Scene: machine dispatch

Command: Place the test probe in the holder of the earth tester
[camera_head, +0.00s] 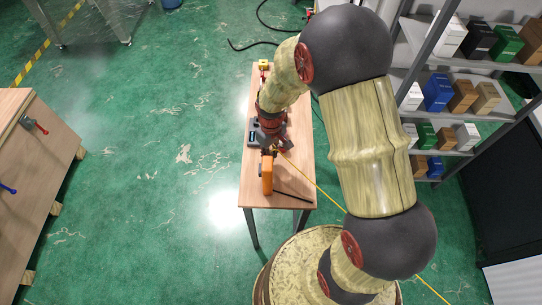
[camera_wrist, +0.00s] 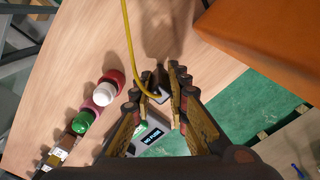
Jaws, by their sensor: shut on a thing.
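My gripper (camera_wrist: 158,98) is shut on a small dark piece with a yellow cable, which I take to be the test probe (camera_wrist: 160,92). Most of the probe is hidden between the fingers. In the head view my gripper (camera_head: 269,149) is low over the wooden table. A grey device with a small lit screen (camera_wrist: 152,138) lies beyond the fingers, partly covered by them; it looks like the earth tester. It shows as a dark box (camera_head: 253,137) in the head view. Its holder cannot be made out.
An orange block (camera_wrist: 275,35) stands close beside my gripper, and also shows in the head view (camera_head: 267,177). Red, white and green round parts (camera_wrist: 107,92) are on the other side. A black rod (camera_head: 293,196) lies near the table's front edge. The yellow cable (camera_head: 315,183) trails off right.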

